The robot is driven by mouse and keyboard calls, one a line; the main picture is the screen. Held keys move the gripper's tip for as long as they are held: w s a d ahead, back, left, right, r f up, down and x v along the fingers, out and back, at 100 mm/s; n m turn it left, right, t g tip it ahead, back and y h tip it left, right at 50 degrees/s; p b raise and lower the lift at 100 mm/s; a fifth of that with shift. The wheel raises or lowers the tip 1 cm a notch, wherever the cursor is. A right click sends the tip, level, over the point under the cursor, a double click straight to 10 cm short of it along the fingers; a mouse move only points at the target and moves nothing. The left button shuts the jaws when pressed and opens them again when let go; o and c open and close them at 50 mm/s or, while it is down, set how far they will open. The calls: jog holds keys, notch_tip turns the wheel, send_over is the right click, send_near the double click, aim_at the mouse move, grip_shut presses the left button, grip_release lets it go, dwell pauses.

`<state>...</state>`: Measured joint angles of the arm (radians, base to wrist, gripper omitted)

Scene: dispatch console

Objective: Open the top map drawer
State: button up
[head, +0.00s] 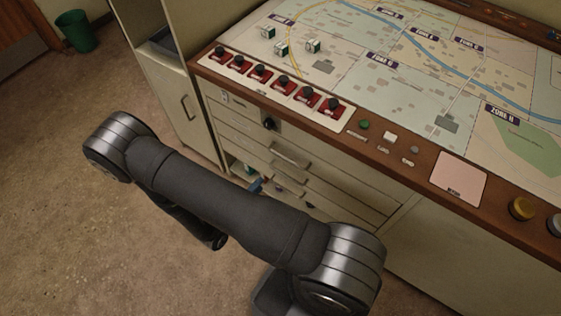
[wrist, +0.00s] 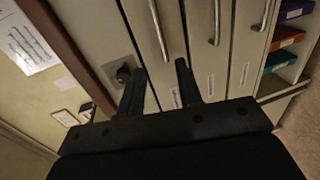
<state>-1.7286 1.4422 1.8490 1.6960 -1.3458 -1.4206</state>
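The top map drawer (wrist: 140,15) is in the cabinet under the map table and looks shut. Its bar handle (wrist: 158,30) is the one nearest the wooden edge in the wrist view. In the head view a handle (head: 289,156) shows on the drawer stack, with the lower drawers partly behind my arm. My gripper (wrist: 160,82) is open, its two dark fingers apart with nothing seen between them. The fingers lie to either side of the line of the top handle, near its lower end in the picture. I cannot tell how far they are from the drawer front. The head view does not clearly show the gripper.
A black knob (wrist: 124,73) sits on a plate beside the top drawer. Two lower handles (wrist: 215,22) (wrist: 263,14) and a shelf of coloured binders (wrist: 283,38) are to the right. The wooden table edge (head: 390,178) overhangs the drawers.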

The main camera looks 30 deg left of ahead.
jog(key=x, duration=1.4)
jog(key=shift+w, duration=0.2)
grip_shut()
